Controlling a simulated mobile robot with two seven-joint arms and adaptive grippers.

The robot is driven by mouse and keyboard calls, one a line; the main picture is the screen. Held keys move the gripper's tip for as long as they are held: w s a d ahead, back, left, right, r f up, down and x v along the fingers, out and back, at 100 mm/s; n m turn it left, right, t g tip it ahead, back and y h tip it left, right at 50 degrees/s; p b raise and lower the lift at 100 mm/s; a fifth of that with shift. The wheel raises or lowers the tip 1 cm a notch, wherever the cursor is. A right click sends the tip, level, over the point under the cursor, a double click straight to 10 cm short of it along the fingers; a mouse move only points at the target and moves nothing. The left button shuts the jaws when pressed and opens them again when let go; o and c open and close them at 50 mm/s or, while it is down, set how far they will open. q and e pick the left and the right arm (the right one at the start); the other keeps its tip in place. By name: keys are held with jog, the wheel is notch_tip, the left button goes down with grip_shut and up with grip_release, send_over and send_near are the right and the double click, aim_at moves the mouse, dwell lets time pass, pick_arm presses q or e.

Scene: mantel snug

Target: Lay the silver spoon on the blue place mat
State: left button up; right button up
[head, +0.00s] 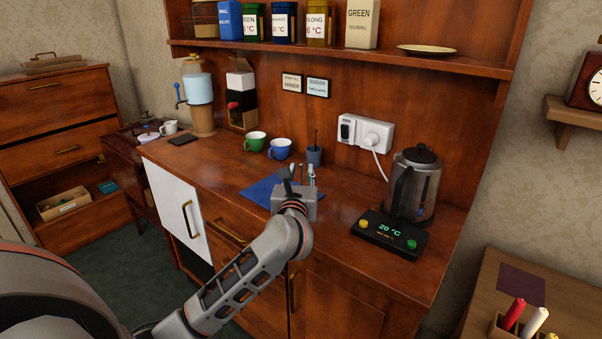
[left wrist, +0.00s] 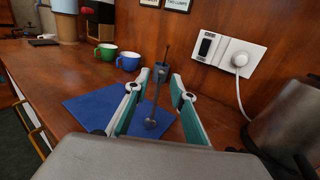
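The silver spoon (left wrist: 151,122) shows in the left wrist view between my left gripper's fingers, bowl toward me and handle pointing away. It appears over the right part of the blue place mat (left wrist: 88,106); I cannot tell whether it rests flat. In the head view the mat (head: 262,189) lies on the counter, partly hidden by my left gripper (head: 301,176), and the spoon is hard to make out. The left fingers (left wrist: 158,84) are spread apart, with gaps to the spoon on both sides. My right gripper is out of view.
A grey-blue pot (head: 314,156) with a thin stick stands just behind the mat. A blue cup (head: 279,149) and a green cup (head: 255,141) stand behind left.

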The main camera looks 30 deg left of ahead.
pick_arm(q)
jog(key=s+d+r+m+t+y, duration=0.1)
jog(key=s+d+m+t, duration=0.15)
jog(key=s, duration=0.45)
jog(key=s+d+r+m+t+y, duration=0.1)
jog(key=s+d+m, duration=0.25)
jog(key=s, duration=0.35)
jog(key=s+d+f+m+t+h, duration=0.25)
jog(key=d+m+h, duration=0.25)
jog(key=m, duration=0.4)
jog(key=s+d+f+m+t+h, duration=0.1)
jog(key=d+f+m+h, duration=0.3)
jog(key=m, duration=0.5)
jog(key=s+d+f+m+g+h, duration=0.3)
jog(key=d+f+m, duration=0.1)
jog(key=f+m, duration=0.45)
jog(key=s+d+f+m+g+h, duration=0.3)
jog(key=d+f+m+g, duration=0.1)
jog(key=f+m, duration=0.4)
jog(key=s+a+f+m+g+y, duration=0.1)
jog(key=s+f+m+g, duration=0.1)
jog(key=s+f, duration=0.3)
jog(key=s+a+f+m+g+y, duration=0.1)
jog(key=s+f+m+g, duration=0.2)
jog(key=f, duration=0.9)
jog(key=shift+s+a+m+p, duration=0.35)
jog(key=shift+s+a+p, duration=0.05)
jog(key=shift+s, duration=0.75)
